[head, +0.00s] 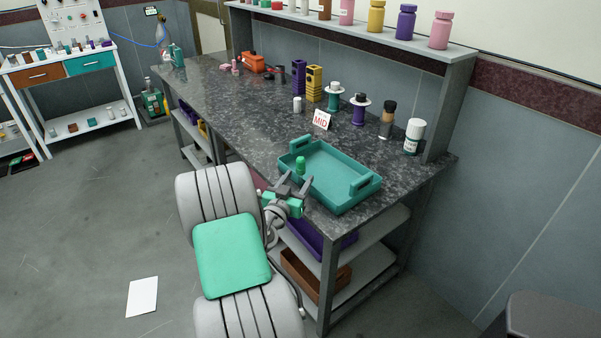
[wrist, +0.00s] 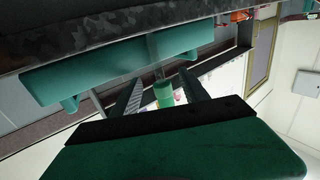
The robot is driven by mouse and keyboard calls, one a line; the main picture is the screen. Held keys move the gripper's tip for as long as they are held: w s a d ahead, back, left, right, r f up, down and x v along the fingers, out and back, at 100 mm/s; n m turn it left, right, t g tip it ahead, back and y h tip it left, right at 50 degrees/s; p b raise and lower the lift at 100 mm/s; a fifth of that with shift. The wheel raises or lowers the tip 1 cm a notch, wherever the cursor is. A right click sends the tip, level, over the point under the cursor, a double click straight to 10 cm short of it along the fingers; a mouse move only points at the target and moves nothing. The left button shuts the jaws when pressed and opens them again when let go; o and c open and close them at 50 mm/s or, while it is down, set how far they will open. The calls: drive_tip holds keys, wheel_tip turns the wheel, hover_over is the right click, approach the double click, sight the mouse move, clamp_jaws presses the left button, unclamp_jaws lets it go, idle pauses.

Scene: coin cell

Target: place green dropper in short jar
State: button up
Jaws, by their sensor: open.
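The green dropper (head: 301,163) shows a rounded green top at the near-left side of the teal tray (head: 352,207). In the wrist view the green dropper (wrist: 163,95) appears between the two fingers, with a gap on each side. My gripper (head: 296,180) is open at the near edge of the tray, its fingers pointing towards the dropper. The dropper's lower part is hidden in the head view. A small white jar (head: 297,104) stands on the bench behind the tray; I cannot tell whether it is the short jar.
A MID sign (head: 321,120) stands behind the tray. Spools, a dark bottle (head: 387,120) and a white-capped jar (head: 414,137) stand at the back right. Yellow and purple holders (head: 314,83) stand farther left. The bench (head: 233,117) left of the tray is clear.

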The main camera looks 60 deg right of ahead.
drive_tip(key=shift+d, duration=0.2)
drive_tip(key=shift+c, duration=0.3)
drive_tip(key=shift+w, duration=0.1)
clamp_jaws()
